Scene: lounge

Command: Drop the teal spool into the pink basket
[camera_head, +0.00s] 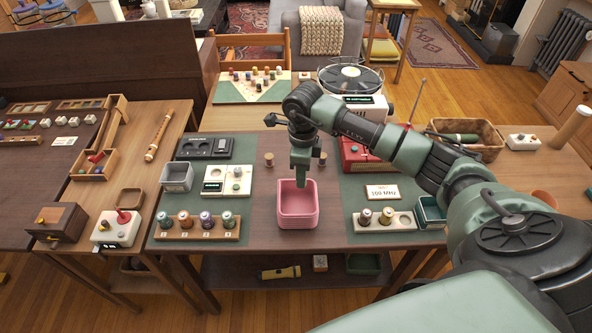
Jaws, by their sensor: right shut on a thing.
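The pink basket (297,222) stands open near the front middle of the table. My right gripper (300,184) points straight down over its back part. Its fingers are shut on a small teal thing, which I take to be the teal spool; the fingers hide most of it. A wooden rack (196,235) left of the basket holds several spools, among them a teal-looking one (228,219) at its right end. A second rack (376,228) right of the basket holds two spools and has a bare place at its right. My left gripper is not in view.
A grey bin (177,177) and a white switch panel (227,181) stand left of the basket. A red box (361,154) and a dark green bin (431,212) are to its right. Two small spool-like pieces stand behind it. The table around the basket is clear.

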